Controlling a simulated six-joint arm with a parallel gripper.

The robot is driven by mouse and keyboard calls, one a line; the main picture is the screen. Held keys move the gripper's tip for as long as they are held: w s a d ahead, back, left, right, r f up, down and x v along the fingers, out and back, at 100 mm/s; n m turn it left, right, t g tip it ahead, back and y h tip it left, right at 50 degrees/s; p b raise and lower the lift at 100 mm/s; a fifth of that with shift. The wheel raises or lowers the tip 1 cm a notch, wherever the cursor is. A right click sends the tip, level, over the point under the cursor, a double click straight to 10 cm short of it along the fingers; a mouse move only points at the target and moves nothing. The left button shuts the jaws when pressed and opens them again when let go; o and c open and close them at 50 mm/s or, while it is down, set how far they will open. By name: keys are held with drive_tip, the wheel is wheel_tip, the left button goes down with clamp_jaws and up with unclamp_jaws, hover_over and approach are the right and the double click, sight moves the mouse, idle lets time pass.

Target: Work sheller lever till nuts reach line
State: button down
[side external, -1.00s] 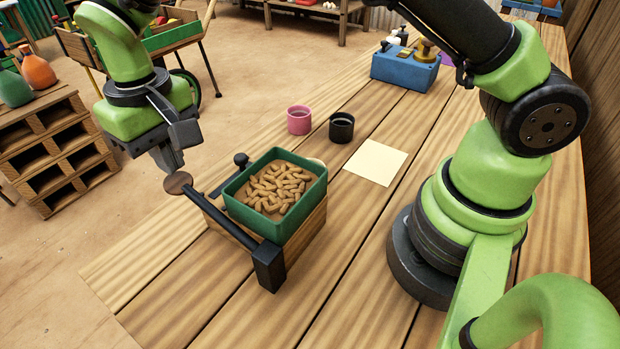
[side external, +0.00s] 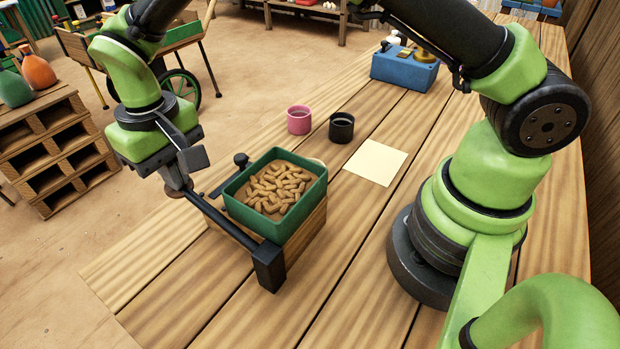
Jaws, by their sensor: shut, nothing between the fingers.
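The sheller is a wooden box (side external: 306,233) with a green hopper (side external: 322,190) on top. Several brown unshelled nuts (side external: 270,198) lie in the hopper. A black lever (side external: 232,232) runs along its front side from a black pivot block (side external: 268,268). The lever's round knob is largely hidden by my gripper. My gripper (side external: 178,187) is shut, pointing down at the knob end of the lever; I cannot tell whether it touches the knob. No fill line or shelled nuts can be made out.
A pink cup (side external: 299,120) and a black cup (side external: 341,127) stand behind the hopper. A pale yellow sheet (side external: 375,162) lies to their right. A blue box with a scale (side external: 405,68) stands at the back. The front of the table is clear.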

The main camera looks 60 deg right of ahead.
drive_tip(key=shift+w+f, duration=0.15)
drive_tip(key=shift+f, duration=0.95)
drive_tip(key=shift+w+f, duration=0.15)
drive_tip(key=shift+f, duration=0.95)
drive_tip(key=shift+s+r, duration=0.15)
drive_tip(key=shift+r, duration=1.75)
drive_tip(key=shift+s+r, duration=0.15)
drive_tip(key=shift+r, duration=1.7)
drive_tip(key=shift+f, duration=0.15)
